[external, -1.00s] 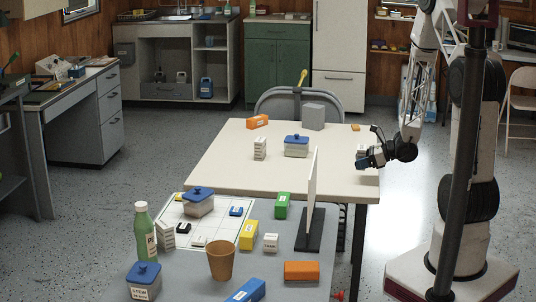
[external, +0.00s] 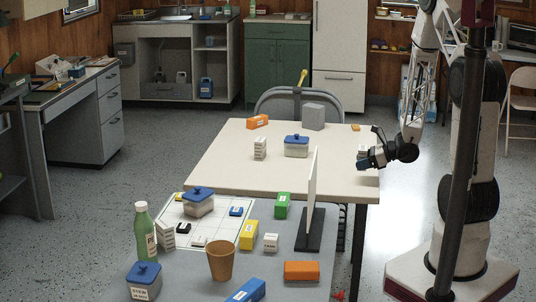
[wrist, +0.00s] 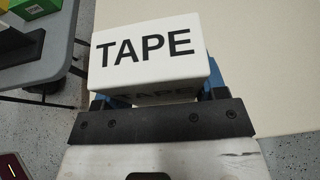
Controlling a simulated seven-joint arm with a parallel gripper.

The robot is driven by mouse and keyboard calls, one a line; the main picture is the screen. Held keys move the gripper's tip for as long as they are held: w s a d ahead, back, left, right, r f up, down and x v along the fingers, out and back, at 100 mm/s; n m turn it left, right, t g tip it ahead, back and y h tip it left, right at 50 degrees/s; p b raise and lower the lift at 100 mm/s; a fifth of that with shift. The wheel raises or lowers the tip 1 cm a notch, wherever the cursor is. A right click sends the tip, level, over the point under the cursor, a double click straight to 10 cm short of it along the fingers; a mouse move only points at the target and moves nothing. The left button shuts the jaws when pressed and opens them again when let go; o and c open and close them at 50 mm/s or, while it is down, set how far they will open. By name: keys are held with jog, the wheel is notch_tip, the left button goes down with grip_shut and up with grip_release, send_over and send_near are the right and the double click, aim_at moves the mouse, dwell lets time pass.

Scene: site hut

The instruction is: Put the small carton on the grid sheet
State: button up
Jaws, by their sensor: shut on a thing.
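My gripper (external: 368,161) is shut on a small white carton (wrist: 150,53) with "TAPE" printed on it. In the external view the carton (external: 362,149) shows small at the jaws, over the right edge of the cream table. The wrist view shows it held between the blue fingertips. The white grid sheet (external: 217,225) lies on the grey table at the lower left, far from my gripper. A blue-lidded tub (external: 199,205), a blue block (external: 236,211) and small black-and-white pieces (external: 199,241) are on the sheet.
An upright white panel (external: 312,190) on a black foot stands right of the sheet. A green bottle (external: 145,232), a brown cup (external: 221,260), a yellow box (external: 249,235) and another white carton (external: 271,242) surround the sheet. The cream table (external: 225,172) has clear space.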

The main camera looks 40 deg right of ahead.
jog(key=w+a+n+g+y, duration=0.1)
jog(key=w+a, duration=0.1)
jog(key=a, duration=0.2)
jog(key=w+a+n+g, duration=0.1)
jog(key=a, duration=0.4)
jog(key=w+a+r+n+g+y, duration=0.1)
jog(key=w+a, duration=0.1)
jog(key=a, duration=0.3)
jog(key=shift+w+r+n+y, duration=0.1)
jog(key=shift+w+n+y, duration=0.2)
jog(key=shift+w, duration=0.05)
jog(key=w+a+r+n+g+y, duration=0.1)
jog(key=w+a+n+g+y, duration=0.2)
jog(key=a, duration=1.3)
notch_tip(320, 180, up, 3)
jog(key=n+g+h, duration=0.2)
jog(key=n+g, duration=0.5)
jog(key=g, duration=0.2)
send_over(220, 232)
jog(key=shift+f, duration=0.1)
jog(key=shift+f, duration=3)
jog(key=shift+f, duration=1.85)
